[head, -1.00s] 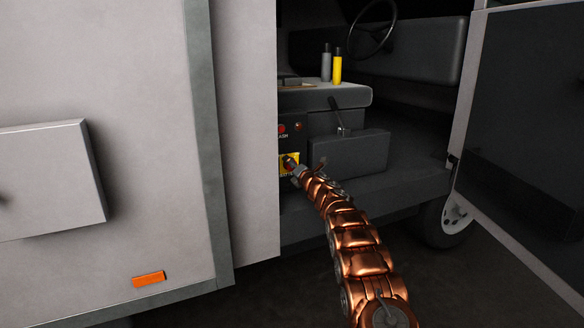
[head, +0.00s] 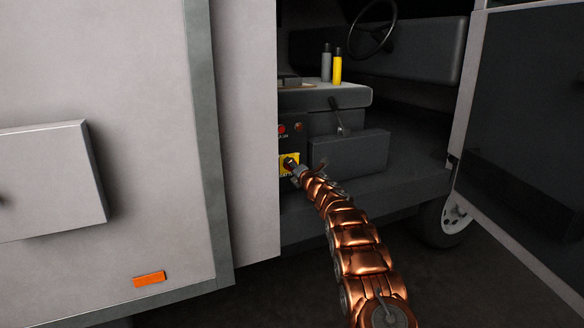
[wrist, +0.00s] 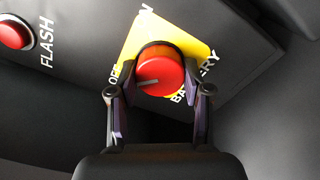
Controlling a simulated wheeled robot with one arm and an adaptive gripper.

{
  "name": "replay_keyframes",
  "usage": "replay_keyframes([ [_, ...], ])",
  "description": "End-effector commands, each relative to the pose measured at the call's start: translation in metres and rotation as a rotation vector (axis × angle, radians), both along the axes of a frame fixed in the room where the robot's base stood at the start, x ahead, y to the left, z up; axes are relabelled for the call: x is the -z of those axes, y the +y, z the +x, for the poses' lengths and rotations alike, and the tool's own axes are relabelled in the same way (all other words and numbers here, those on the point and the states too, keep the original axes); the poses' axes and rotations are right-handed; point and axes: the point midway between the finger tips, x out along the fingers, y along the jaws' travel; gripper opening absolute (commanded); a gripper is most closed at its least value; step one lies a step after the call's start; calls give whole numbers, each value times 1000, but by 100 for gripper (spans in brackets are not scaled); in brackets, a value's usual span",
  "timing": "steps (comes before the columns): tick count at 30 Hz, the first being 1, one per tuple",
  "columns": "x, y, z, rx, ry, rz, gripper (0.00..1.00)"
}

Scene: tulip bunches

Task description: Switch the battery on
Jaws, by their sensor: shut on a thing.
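The battery switch is a round red knob (wrist: 160,70) on a yellow plate (wrist: 191,45) lettered OFF, ON and BATTERY. The grey mark on the knob's face points left, towards the OFF lettering. My gripper (wrist: 159,92) has one finger on each side of the knob and is shut on it. In the head view my gripper (head: 296,170) reaches the yellow plate (head: 283,158) on the dark panel and hides most of the knob.
A red FLASH button (wrist: 14,32) is beside the yellow plate. In the head view, a lever (head: 339,117) and a dark box (head: 350,153) are to the right. A pale door panel (head: 245,130) stands close on the left. A yellow bottle (head: 336,70) stands on the ledge above.

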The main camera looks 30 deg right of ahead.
Motion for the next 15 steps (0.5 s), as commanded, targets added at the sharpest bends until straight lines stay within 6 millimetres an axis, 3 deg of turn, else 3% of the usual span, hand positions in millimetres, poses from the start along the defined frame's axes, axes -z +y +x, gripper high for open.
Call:
replay_keyframes([
  [15, -7, 1, 0, 1, -32, 399, 14],
])
